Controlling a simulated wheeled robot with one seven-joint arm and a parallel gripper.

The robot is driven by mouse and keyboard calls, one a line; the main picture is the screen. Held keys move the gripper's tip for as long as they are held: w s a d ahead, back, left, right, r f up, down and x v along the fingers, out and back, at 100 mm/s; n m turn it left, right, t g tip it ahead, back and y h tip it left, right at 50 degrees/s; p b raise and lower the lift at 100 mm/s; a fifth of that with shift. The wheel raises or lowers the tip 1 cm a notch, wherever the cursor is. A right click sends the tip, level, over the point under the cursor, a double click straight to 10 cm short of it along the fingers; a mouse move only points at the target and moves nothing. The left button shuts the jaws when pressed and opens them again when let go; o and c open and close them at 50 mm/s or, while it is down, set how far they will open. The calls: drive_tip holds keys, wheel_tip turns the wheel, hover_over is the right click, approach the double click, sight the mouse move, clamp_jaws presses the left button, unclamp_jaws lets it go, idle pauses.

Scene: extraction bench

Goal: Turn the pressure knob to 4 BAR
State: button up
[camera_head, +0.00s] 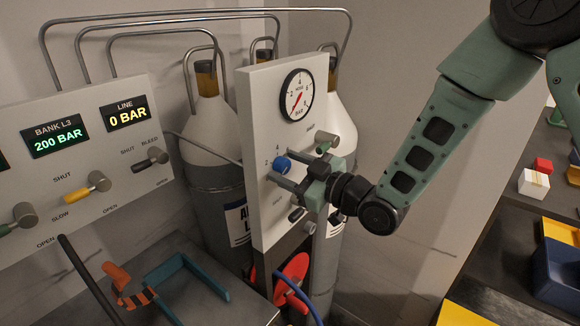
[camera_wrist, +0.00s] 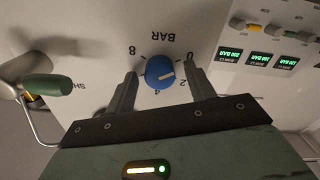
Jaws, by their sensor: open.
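The blue pressure knob (camera_head: 281,164) sits on the white upright panel (camera_head: 257,205), below a round gauge (camera_head: 299,95) whose red needle points to the lower left, near its low end. In the wrist view the blue knob (camera_wrist: 160,72) shows a white mark pointing right, between the 0 and the 2 of its scale. My gripper (camera_wrist: 161,74) is open, one finger on each side of the knob, with visible gaps. In the head view my gripper (camera_head: 287,171) reaches the panel from the right.
A display panel (camera_head: 85,190) at left reads BANK L3 200 BAR and LINE 0 BAR, with levers below. A green-handled valve (camera_head: 326,142) is close to my gripper; its handle (camera_wrist: 50,87) also shows in the wrist view. Gas cylinders (camera_head: 213,135) stand behind the panel.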

drive_tip(key=c, duration=1)
drive_tip(key=shift+f+m, duration=0.1)
drive_tip(key=shift+m, duration=0.2)
